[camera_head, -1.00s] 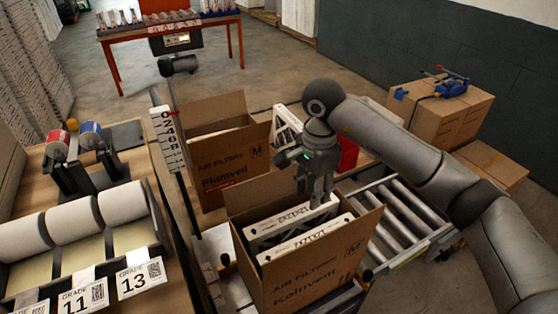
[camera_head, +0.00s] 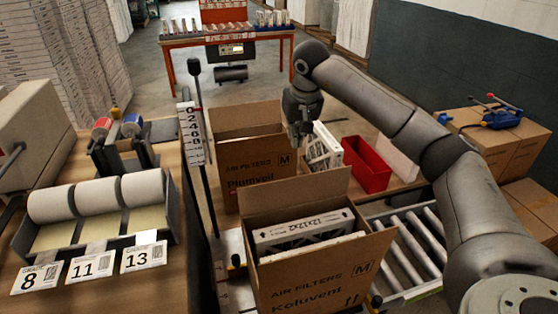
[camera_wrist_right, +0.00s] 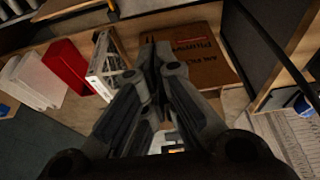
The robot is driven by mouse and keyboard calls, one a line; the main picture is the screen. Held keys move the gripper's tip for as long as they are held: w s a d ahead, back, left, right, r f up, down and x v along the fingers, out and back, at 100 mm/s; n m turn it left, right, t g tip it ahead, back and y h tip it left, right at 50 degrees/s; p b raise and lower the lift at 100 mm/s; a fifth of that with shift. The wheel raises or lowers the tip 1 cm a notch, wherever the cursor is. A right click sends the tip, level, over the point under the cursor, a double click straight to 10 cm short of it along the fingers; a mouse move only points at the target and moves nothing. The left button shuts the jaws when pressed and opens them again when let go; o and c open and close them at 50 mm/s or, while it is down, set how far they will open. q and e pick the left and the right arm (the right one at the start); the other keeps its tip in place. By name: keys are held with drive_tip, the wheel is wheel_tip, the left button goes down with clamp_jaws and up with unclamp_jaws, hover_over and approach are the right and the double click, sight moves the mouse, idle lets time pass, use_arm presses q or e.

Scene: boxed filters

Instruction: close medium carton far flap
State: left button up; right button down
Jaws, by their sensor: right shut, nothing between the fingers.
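The near open carton (camera_head: 315,282), marked M and Koluvent, holds white filters (camera_head: 300,232). Its far flap (camera_head: 295,195) stands up, leaning back from the far edge. A second open carton (camera_head: 255,158), marked M and Plumveil, stands behind it, with its far flap (camera_head: 245,118) up; its printed side also shows in the right wrist view (camera_wrist_right: 195,55). My right gripper (camera_head: 302,140) is shut and empty, pointing down above and beyond the near carton's far flap, by the right side of the Plumveil carton. My left gripper is not in view.
A white filter (camera_head: 324,148) and a red bin (camera_head: 366,166) stand right of the Plumveil carton. A roller conveyor (camera_head: 412,250) runs at right. A ruler post (camera_head: 192,133) stands left of the cartons, beside a bench with paper rolls (camera_head: 98,195).

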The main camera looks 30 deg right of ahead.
drive_tip(key=p, duration=0.4)
hover_over(297, 191)
drive_tip(key=w+d, duration=0.1)
drive_tip(key=w, duration=0.2)
drive_tip(key=shift+f, duration=4.65)
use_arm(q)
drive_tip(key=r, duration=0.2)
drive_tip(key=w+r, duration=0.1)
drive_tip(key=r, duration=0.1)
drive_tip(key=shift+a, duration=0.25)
use_arm(e)
drive_tip(key=shift+s, duration=0.15)
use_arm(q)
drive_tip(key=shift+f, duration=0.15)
